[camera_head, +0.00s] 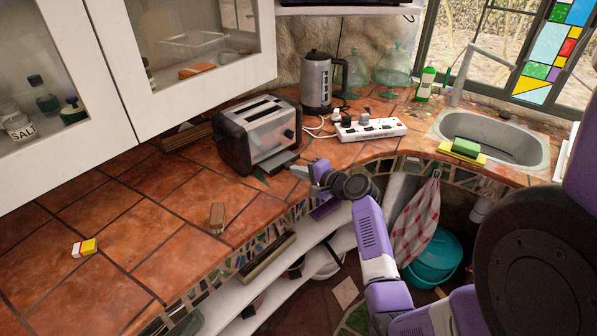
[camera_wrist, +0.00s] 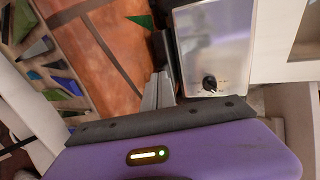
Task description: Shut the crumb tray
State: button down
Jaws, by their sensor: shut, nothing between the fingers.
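The black and silver toaster (camera_head: 258,134) stands on the tiled counter. My gripper (camera_head: 297,171) is shut and empty, just in front of the tray's outer end. I cannot tell whether the fingertips touch the tray. In the wrist view, my gripper's grey fingers (camera_wrist: 158,86) point up beside the toaster's silver end face (camera_wrist: 214,50), which has a black knob. The tray is hard to make out in that view.
A white power strip (camera_head: 371,129) with plugs and cables lies behind my gripper. A kettle (camera_head: 317,80) stands beyond it. A small wooden block (camera_head: 217,217) and a yellow and white box (camera_head: 84,247) lie on the counter at left. The sink (camera_head: 490,137) is at right.

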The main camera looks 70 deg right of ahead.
aim_at(285, 163)
jog(key=w, duration=0.1)
jog(key=w+d+b, duration=0.1)
jog(key=w, duration=0.1)
jog(key=w+d, duration=0.1)
jog(key=w, duration=0.1)
jog(key=shift+d, duration=0.1)
jog(key=shift+w, duration=0.1)
jog(key=v, duration=0.8)
jog(key=shift+d+b, duration=0.15)
jog(key=shift+b, duration=0.25)
